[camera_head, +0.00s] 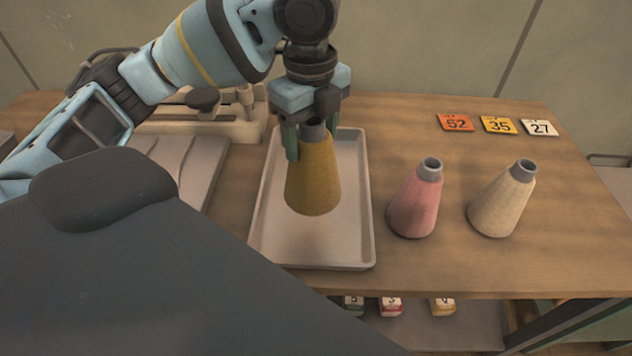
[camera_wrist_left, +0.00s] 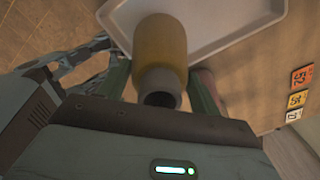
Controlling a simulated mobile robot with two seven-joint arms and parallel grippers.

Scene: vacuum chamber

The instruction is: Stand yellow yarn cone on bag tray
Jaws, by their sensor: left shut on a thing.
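The yellow yarn cone (camera_head: 313,180) is upright with its grey tip (camera_head: 314,130) at the top. My left gripper (camera_head: 312,140) is shut on that tip from above. The cone is over the pale bag tray (camera_head: 271,215); I cannot tell whether its base touches the tray floor. In the left wrist view the cone (camera_wrist_left: 160,45) is between the green fingers of my left gripper (camera_wrist_left: 160,88), with the tray (camera_wrist_left: 225,30) behind it. My right gripper is not in view.
A pink cone (camera_head: 414,205) and a cream cone (camera_head: 500,203) stand right of the tray. Numbered cards (camera_head: 498,125) lie at the back right. A beige scale-like device (camera_head: 245,120) stands behind left. Bare table lies right of the cones.

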